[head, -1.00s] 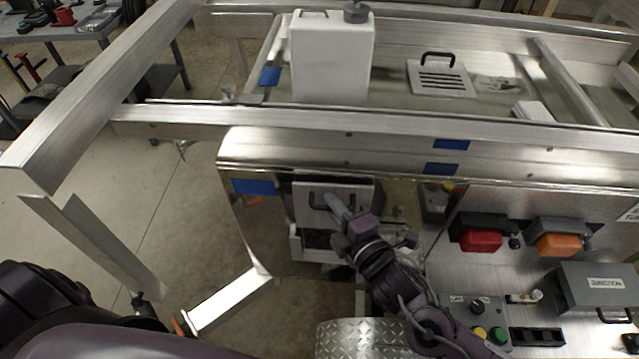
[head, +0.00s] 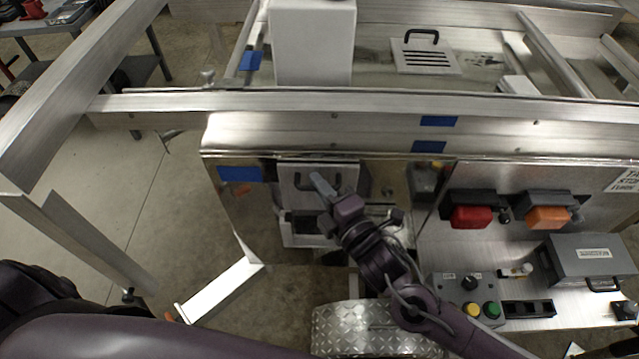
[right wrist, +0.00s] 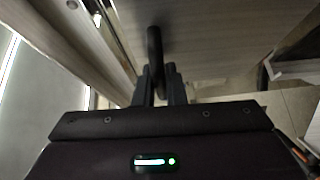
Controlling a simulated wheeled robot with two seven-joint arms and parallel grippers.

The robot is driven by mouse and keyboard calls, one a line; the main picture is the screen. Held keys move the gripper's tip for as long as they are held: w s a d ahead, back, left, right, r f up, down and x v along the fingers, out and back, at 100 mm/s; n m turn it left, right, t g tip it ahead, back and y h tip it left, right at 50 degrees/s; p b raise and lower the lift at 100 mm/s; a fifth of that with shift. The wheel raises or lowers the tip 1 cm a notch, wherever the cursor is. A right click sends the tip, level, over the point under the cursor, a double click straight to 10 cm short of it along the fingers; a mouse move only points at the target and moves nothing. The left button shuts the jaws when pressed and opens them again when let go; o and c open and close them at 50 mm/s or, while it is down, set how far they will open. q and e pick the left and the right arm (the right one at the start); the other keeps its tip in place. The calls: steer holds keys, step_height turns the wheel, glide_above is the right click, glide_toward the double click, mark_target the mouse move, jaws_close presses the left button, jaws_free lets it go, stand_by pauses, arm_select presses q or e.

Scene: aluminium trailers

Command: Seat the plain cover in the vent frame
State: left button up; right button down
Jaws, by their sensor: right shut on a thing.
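The plain cover (head: 346,173) is a flat grey plate with a black handle, upright before the trailer's front panel. My right gripper (head: 318,184) is shut on its handle; the right wrist view shows the black handle (right wrist: 154,50) between the fingers (right wrist: 158,84). The vent frame (head: 298,241) is a pale rectangular frame on the panel. Its lower part shows just below the cover; its upper part is hidden behind the cover. I cannot tell whether the two touch. My left gripper is not in view.
A slotted cover with a black handle (head: 425,57) lies on the trailer deck behind the rail (head: 330,106). A white tank (head: 312,40) stands there too. Right of my arm are red (head: 472,216) and orange (head: 548,217) lamps and a button box (head: 470,297). A diamond-plate fender (head: 345,330) is below.

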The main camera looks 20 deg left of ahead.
steer(key=shift+f+b, duration=1.3)
steer(key=shift+f, duration=0.75)
steer(key=shift+f+b, duration=4.65)
steer(key=shift+f, duration=1.85)
steer(key=c, duration=1.4)
jaws_free()
